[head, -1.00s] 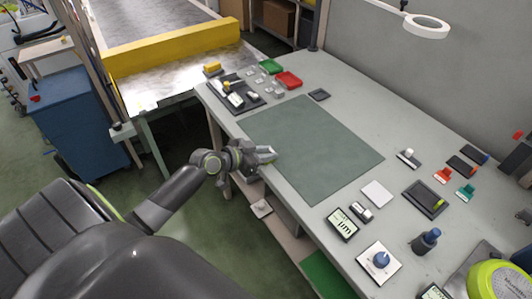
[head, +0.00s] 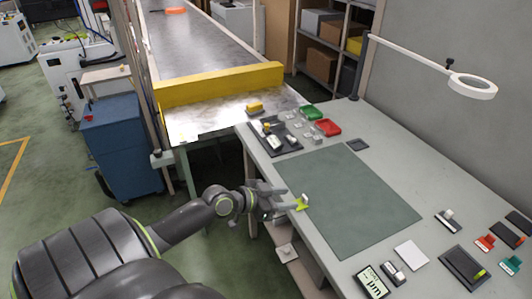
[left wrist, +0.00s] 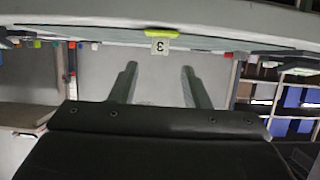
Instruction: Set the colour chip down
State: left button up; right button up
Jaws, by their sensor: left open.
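The colour chip (head: 301,204) is a small yellow-green piece with a pale tag, at the left edge of the dark green mat (head: 362,200) in the head view. In the left wrist view the chip (left wrist: 175,33) shows beyond the fingertips, with a tag marked 3. My left gripper (head: 286,198) is open, just left of the chip at the table edge. Its two fingers (left wrist: 159,78) are spread with nothing between them in the left wrist view. I cannot tell exactly how the chip rests. My right gripper is out of view.
A dark tray (head: 293,148) of small parts and green (head: 310,112) and red (head: 328,128) dishes stand beyond the mat. A white card (head: 411,255) and a label display (head: 372,282) lie on the near side. A ring lamp (head: 473,87) overhangs the right. Most of the mat is clear.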

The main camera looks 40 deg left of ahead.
pick_arm(q)
jog(key=v, duration=0.6)
jog(key=shift+s, duration=0.2)
jog(key=shift+a+r, duration=0.1)
